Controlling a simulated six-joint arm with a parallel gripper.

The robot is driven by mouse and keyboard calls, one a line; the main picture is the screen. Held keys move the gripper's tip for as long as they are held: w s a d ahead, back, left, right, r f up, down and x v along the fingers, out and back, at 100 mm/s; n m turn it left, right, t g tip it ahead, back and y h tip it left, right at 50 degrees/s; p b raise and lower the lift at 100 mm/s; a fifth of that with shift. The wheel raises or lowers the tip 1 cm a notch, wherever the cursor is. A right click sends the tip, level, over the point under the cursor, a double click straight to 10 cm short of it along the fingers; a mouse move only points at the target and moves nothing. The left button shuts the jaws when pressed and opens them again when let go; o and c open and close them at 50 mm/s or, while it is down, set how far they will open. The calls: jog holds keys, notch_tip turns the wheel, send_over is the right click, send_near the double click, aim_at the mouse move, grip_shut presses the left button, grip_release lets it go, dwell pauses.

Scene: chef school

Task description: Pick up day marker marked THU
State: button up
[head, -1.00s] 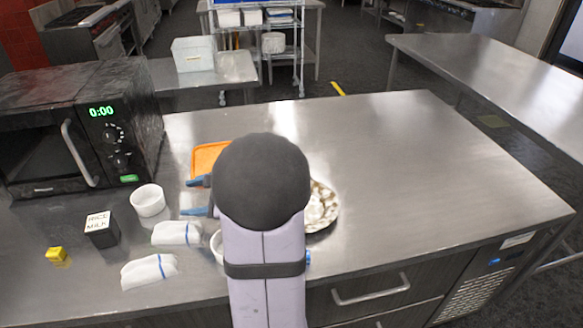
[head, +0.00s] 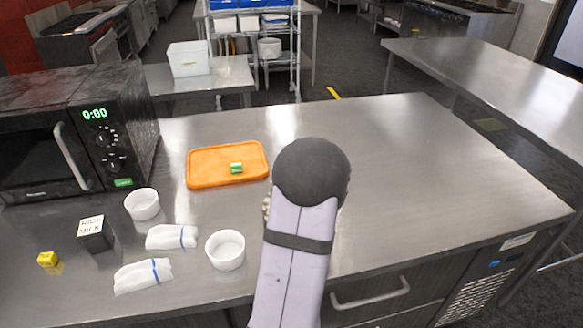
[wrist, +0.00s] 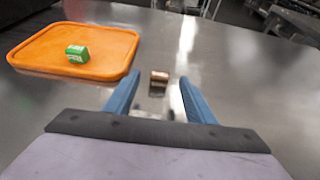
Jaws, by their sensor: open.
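Small day marker cubes are in view, and I cannot read THU on any of them. A green cube (head: 236,168) with blurred white letters lies on the orange tray (head: 205,179); it also shows in the wrist view (wrist: 77,53). A brown cube (wrist: 158,86) sits on the steel counter, in line with the gap between my fingers; in the head view my arm hides it. A yellow cube (head: 47,259) lies at the counter's far left. My gripper (wrist: 159,76) is open and empty, its blue fingers either side of the brown cube's line; whether they reach around it I cannot tell.
A rice milk box (head: 95,236), two white bowls (head: 142,205) (head: 225,251) and two rolled white cloths (head: 171,238) (head: 143,276) stand left of my arm. A black microwave (head: 75,130) is behind them. The counter's right side (head: 440,170) is clear.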

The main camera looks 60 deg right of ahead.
jog(key=shift+f+p+x, duration=0.15)
jog(key=shift+p+x, duration=0.35)
jog(key=shift+x, duration=0.95)
jog(key=shift+f+p+x, duration=0.15)
jog(key=shift+p+x, duration=0.3)
jog(key=shift+x, duration=0.95)
jog(key=shift+s+a, duration=0.1)
jog(key=c, duration=1.1)
